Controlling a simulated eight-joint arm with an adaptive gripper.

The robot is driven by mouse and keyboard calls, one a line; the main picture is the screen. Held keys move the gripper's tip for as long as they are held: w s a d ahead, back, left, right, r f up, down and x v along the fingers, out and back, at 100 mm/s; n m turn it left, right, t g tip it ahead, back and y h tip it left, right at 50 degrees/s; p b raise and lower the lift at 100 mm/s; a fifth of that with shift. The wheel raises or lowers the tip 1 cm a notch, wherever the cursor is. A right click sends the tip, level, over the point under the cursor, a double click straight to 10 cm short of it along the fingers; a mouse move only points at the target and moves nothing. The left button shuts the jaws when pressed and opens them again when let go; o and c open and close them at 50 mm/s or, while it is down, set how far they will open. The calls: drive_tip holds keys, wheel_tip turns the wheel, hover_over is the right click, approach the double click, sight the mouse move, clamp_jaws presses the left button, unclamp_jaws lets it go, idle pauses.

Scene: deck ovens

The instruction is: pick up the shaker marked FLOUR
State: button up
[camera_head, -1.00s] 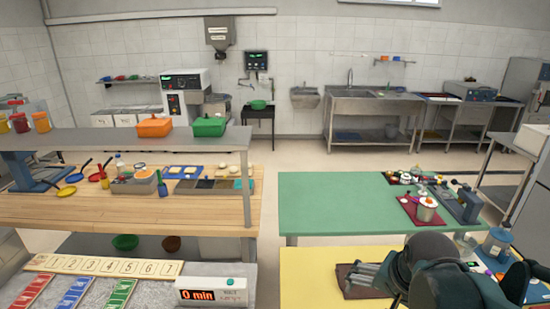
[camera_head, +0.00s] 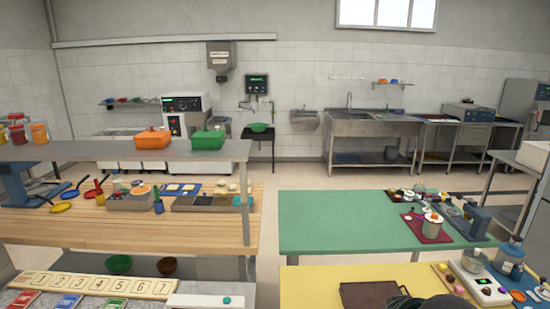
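No label reading FLOUR can be made out in the head view, so I cannot tell which container is the task's shaker. Several small jars with red, orange and yellow parts, such as an orange-topped jar (camera_head: 39,132), stand at the left end of the grey upper shelf. Only a dark rounded part of my arm shows at the bottom edge; my gripper's fingers are out of view.
A green table (camera_head: 340,222) is mostly clear, with a pot on a dark red mat at its right. The yellow table (camera_head: 310,285) holds a brown board (camera_head: 368,295). An orange box (camera_head: 152,139) and a green box (camera_head: 207,140) sit on the shelf. Open floor lies behind.

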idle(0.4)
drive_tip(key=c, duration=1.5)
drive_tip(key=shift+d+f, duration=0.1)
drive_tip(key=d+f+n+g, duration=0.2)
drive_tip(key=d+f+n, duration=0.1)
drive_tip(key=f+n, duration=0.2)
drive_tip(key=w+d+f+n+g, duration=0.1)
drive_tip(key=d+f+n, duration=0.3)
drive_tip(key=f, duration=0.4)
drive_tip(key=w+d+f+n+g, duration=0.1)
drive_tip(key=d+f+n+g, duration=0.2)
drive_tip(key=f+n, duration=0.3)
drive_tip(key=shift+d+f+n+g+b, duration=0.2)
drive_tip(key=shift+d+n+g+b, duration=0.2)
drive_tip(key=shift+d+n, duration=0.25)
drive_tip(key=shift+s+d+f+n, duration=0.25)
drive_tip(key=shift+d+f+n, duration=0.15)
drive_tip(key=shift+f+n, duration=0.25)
